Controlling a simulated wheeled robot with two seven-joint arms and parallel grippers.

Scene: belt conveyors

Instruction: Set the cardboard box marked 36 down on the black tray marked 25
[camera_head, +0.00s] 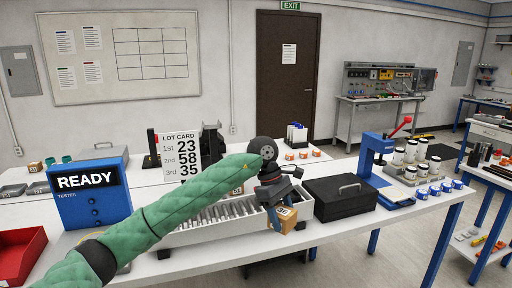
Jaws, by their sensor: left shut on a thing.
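My left gripper (279,208) is at the end of the green-sleeved arm that comes in from the left. It is shut on a small cardboard box (286,221) with a marking that looks like 36. The box is over or in front of the right end of the long grey conveyor, near the front table edge; I cannot tell whether it touches anything below. I cannot make out a black tray marked 25. My right gripper is not in view.
A black case (340,202) with a handle is right of the box. A blue press (376,157) stands further right, near several jars. A blue READY tester (90,195) and red bin (20,254) are at left. The lot card (180,157) stands behind my arm.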

